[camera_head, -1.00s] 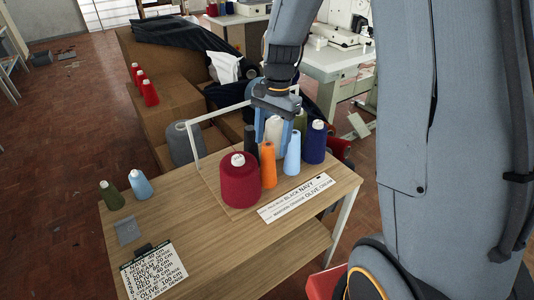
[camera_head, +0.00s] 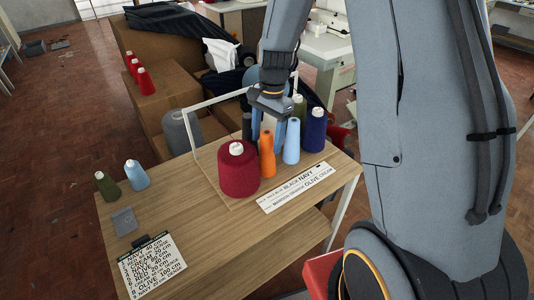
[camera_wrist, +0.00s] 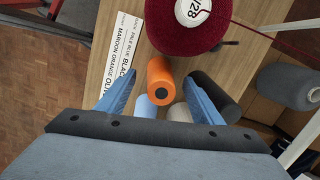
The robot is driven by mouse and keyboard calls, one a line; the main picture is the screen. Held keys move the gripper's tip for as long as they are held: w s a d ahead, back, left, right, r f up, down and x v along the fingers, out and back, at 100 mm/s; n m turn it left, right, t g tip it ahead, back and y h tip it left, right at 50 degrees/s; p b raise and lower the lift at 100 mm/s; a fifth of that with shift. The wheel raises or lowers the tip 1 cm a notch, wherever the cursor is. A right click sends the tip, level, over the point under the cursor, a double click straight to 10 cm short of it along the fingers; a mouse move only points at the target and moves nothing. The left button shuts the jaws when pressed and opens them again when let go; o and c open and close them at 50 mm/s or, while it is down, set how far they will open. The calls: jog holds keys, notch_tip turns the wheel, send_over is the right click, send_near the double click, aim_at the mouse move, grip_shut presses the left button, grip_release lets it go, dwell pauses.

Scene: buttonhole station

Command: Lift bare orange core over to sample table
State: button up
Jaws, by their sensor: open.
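The orange core (camera_head: 267,157) is a bare, slim upright cone on the wooden table (camera_head: 215,235), just right of the maroon yarn cone (camera_head: 238,172). My gripper (camera_head: 270,132) is open and points down above and behind the orange core. In the wrist view, the orange core (camera_wrist: 160,78) lies between my two blue fingers (camera_wrist: 159,76), with a gap on either side. Its dark top hole faces the camera. I cannot tell how far down the fingers reach beside it. No table is marked as the sample table.
A pale blue cone (camera_head: 291,143), a navy cone (camera_head: 313,132) and a dark cone crowd close around it. A white rail frame (camera_head: 193,135) stands behind the maroon cone. Olive (camera_head: 107,187) and light blue (camera_head: 136,175) cones stand at left. The table's front middle is clear.

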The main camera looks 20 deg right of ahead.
aim_at(266, 148)
jog(key=shift+a+f+p, duration=0.1)
jog(key=shift+f+p, duration=0.5)
jog(key=shift+f, duration=1.45)
jog(key=c, duration=1.1)
